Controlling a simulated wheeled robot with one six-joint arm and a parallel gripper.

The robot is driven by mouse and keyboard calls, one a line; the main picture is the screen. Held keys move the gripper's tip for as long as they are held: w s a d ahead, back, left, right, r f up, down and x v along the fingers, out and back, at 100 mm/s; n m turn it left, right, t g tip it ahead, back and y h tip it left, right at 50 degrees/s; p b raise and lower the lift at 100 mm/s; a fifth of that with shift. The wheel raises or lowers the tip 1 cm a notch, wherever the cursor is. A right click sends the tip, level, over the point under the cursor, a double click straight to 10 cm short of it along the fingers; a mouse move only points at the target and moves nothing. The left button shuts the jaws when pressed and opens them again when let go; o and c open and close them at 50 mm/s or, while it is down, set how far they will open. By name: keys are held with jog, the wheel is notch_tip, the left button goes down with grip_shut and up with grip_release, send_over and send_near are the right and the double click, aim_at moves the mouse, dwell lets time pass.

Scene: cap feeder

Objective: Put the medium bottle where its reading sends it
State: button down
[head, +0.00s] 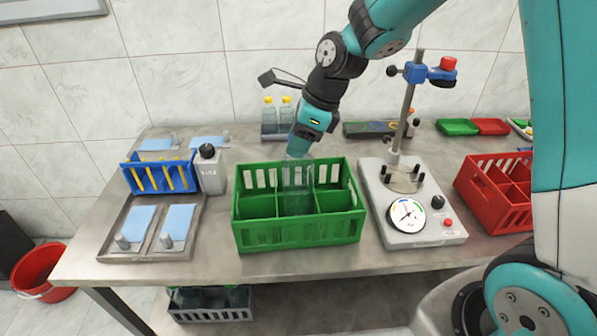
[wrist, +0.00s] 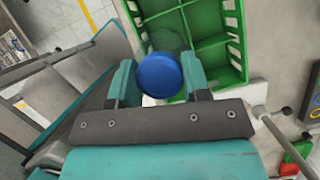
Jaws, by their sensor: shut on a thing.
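My gripper (head: 299,149) points down over the green crate (head: 300,234). Its fingers (wrist: 160,76) are shut on a clear bottle (head: 297,186) at the top. In the wrist view the bottle's round blue cap (wrist: 159,74) sits between the fingers. The bottle stands about upright within the middle of the crate. I cannot tell whether its base touches the crate floor. The grey tester (head: 423,235) with a round dial (head: 406,215) stands right of the crate. The dial has coloured arcs; its needle is too small to read surely. The red divided crate (head: 500,195) is at the right.
A white-grey bottle with a black cap (head: 210,172), a blue rack (head: 160,175) and a metal tray (head: 152,256) are left of the green crate. The tester's tall post (head: 405,115) rises close to my arm. Yellow-capped bottles (head: 277,113) and small trays (head: 457,127) stand behind.

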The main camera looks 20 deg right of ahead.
aim_at(299, 171)
notch_tip(299, 171, down, 8)
jog(key=shift+r, duration=0.1)
dwell(0.4)
jog(key=c, duration=0.6)
grip_release()
jog(key=shift+f, duration=0.2)
